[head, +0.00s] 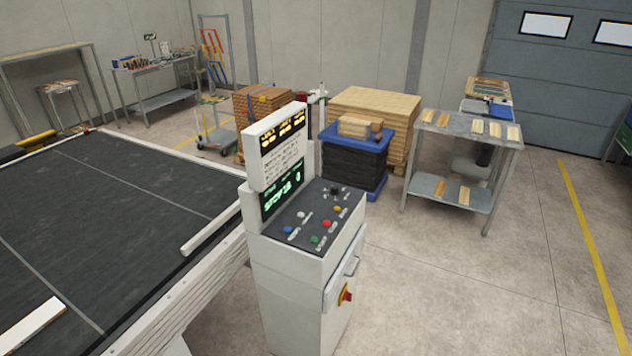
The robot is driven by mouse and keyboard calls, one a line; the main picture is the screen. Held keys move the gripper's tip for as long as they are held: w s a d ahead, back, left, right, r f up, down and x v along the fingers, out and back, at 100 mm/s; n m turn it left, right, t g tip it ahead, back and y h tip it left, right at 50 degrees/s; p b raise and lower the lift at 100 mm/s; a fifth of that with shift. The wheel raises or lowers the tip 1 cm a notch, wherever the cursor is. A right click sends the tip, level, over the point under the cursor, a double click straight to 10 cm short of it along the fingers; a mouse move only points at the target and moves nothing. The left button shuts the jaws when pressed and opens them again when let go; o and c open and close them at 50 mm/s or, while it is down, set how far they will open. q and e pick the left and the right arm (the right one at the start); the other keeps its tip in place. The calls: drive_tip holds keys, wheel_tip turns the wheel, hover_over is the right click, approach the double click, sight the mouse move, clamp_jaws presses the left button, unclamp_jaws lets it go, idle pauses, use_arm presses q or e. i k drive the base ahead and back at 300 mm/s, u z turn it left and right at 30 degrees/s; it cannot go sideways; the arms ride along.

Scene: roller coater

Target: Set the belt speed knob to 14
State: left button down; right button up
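The control console (305,265) stands at the middle of the head view, at the end of the belt machine. Its sloped dark panel (312,222) carries a black knob (335,190) near the top right, with small marks around it. Its setting is too small to read. Several coloured buttons sit lower on the panel, among them a red one (327,223). An amber display (282,131) and a green display (283,189) are lit on the upright part; I cannot read their digits surely. Neither of my grippers shows in this view.
The black conveyor belt (120,195) fills the left, with white boards on it. A red and yellow switch (346,295) juts from the console's right side. A blue bin (357,146) and a grey table (468,124) stand behind. The floor right of the console is clear.

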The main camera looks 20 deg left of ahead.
sight(334, 191)
drive_tip(key=u, duration=0.65)
drive_tip(key=i, duration=0.7)
drive_tip(key=u, duration=0.8)
